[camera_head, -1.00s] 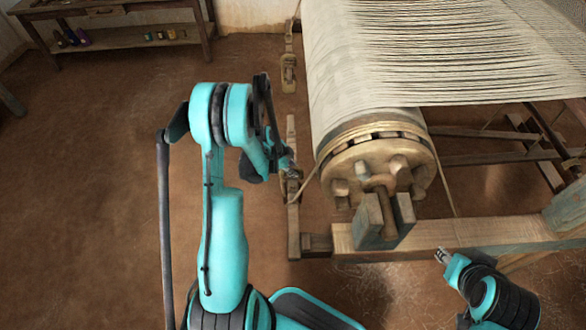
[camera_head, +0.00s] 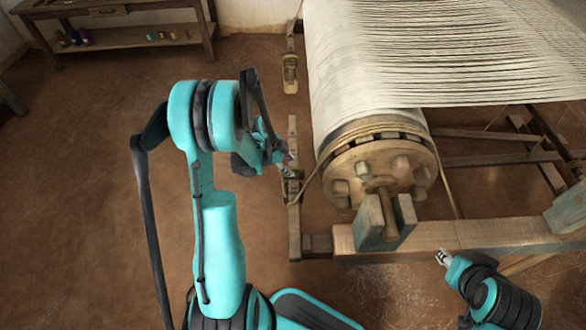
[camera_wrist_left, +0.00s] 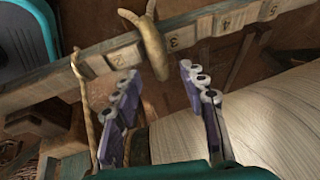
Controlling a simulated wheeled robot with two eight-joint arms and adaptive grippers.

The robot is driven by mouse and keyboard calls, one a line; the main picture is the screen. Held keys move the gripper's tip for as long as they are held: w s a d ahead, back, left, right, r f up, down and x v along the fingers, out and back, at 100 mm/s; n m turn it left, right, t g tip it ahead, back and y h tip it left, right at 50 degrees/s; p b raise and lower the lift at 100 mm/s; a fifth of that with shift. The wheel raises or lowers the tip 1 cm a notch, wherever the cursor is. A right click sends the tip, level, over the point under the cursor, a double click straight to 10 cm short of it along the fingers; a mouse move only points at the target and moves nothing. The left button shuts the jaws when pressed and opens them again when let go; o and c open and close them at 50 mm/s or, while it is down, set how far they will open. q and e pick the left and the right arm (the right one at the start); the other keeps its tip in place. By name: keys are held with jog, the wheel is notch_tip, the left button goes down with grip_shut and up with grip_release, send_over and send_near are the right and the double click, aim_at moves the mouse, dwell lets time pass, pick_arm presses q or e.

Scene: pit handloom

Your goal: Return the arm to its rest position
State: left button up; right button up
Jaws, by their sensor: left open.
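My left arm (camera_head: 218,230) rises from the bottom of the head view and bends over at its top. My left gripper (camera_head: 284,164) points down and right beside the notched wooden bar, left of the loom's big cloth roller (camera_head: 375,170). In the left wrist view its two purple-grey fingers (camera_wrist_left: 160,78) stand apart with nothing between their tips. A rope loop (camera_wrist_left: 150,45) hangs over the bar beyond the fingers; I cannot tell their distance apart. My right arm (camera_head: 490,295) is at the lower right, and its small tip (camera_head: 443,257) does not show whether it is open.
The numbered wooden bar (camera_wrist_left: 205,25) crosses the wrist view. A rope (camera_head: 308,192) runs from the roller toward the upright bar (camera_head: 294,225). The loom's front beam (camera_head: 470,235) lies between the arms. A bench (camera_head: 125,18) stands far back left. The left floor is clear.

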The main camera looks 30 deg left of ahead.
pick_arm(q)
jog(key=v, duration=0.6)
jog(key=shift+r, duration=0.3)
jog(key=shift+s, duration=0.15)
jog(key=s+d+r+n+y, duration=0.2)
jog(key=s+d+r+n, duration=0.3)
jog(key=d+r, duration=0.5)
jog(key=s+d+r+n+t, duration=0.3)
jog(key=s+d+r+n, duration=0.2)
jog(key=s+d+n, duration=0.2)
jog(key=s+d, duration=0.1)
jog(key=s, duration=0.1)
jog(key=shift+s+y, duration=0.35)
jog(key=shift+y, duration=0.05)
